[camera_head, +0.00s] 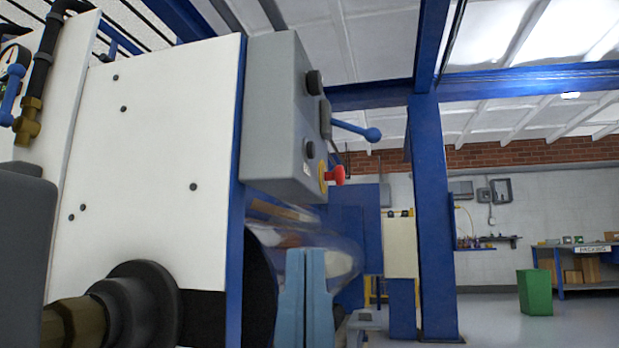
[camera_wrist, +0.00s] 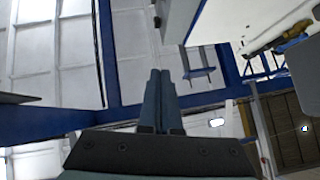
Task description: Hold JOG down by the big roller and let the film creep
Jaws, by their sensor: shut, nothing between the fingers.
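A grey control box (camera_head: 275,115) is fixed to the side of the white machine panel. Its right face carries black buttons, an upper one (camera_head: 314,83) and a lower one (camera_head: 309,148), and a red mushroom button (camera_head: 335,176). I cannot read which one is JOG. Below the box, shiny clear film (camera_head: 338,252) runs beside a dark roller end (camera_head: 262,285). My gripper (camera_head: 305,252) is shut and empty, fingers pointing up, below the box and in front of the film. In the wrist view its fingers (camera_wrist: 158,74) meet, apart from the box's edge above.
A blue-knobbed lever (camera_head: 355,130) juts right from the box. A blue post (camera_head: 432,215) stands to the right. A green bin (camera_head: 534,292) and a packing bench (camera_head: 580,249) are far right. The floor between is open.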

